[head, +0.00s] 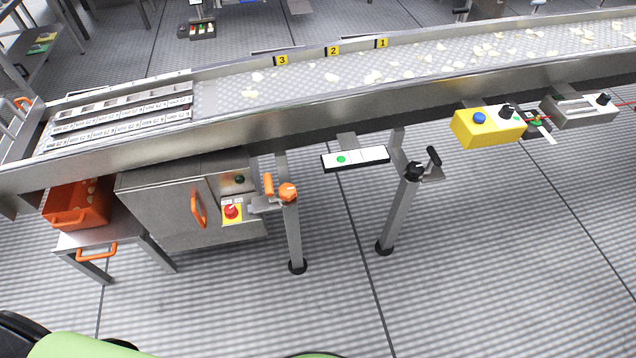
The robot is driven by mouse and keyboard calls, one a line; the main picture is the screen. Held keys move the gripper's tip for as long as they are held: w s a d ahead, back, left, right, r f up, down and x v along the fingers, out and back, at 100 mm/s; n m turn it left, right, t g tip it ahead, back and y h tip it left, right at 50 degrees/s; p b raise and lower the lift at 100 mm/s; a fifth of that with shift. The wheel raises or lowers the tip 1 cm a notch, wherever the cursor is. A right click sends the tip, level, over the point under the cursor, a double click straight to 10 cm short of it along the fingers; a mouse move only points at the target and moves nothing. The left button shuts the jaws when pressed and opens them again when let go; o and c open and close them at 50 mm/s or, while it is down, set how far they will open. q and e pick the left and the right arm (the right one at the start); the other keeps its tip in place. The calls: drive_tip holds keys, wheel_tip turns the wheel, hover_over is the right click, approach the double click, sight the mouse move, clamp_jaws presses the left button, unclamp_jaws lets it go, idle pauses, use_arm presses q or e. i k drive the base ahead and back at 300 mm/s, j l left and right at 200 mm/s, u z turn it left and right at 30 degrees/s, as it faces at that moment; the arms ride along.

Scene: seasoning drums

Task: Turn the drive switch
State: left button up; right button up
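Neither of my grippers is in view. A red rotary switch (231,211) on a yellow plate is mounted low on the front of the grey cabinet (165,205) under the conveyor. Small lettering on a white label above it is too small to read. A yellow box (488,126) on the conveyor's near side at the right carries a blue button (479,118) and a black knob (506,112). I cannot tell from the picture which of these is the drive switch.
The long conveyor (330,105) carries pale chips. Orange (288,192) and black (414,171) hand knobs sit on posts below it. A white panel (355,158) with a green light hangs there. An orange bin (78,205) stands at left. The floor in front is clear.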

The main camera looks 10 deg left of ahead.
sight(231, 211)
drive_tip(key=u, duration=1)
